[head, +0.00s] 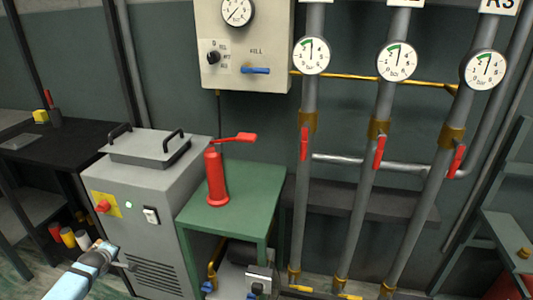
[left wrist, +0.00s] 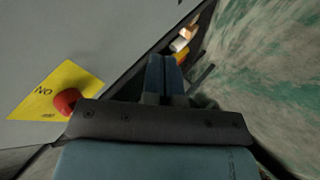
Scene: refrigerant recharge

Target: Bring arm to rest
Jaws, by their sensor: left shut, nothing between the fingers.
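My left arm comes in at the lower left of the head view. Its gripper (head: 120,258) is in front of the grey machine (head: 160,240), near its lower left side. In the left wrist view the two blue-grey fingers (left wrist: 166,75) are together and hold nothing. The red knob (left wrist: 67,101) on its yellow plate is to the left of the fingers, apart from them. The knob also shows in the head view (head: 103,206). My right gripper is in neither view.
A green table (head: 262,190) with a red pump-like cylinder (head: 216,178) stands right of the machine. A dark shelf (head: 75,150) is at the left, with several coloured cans (head: 68,237) low down. Grey pipes with gauges (head: 397,61) and red valve handles line the wall.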

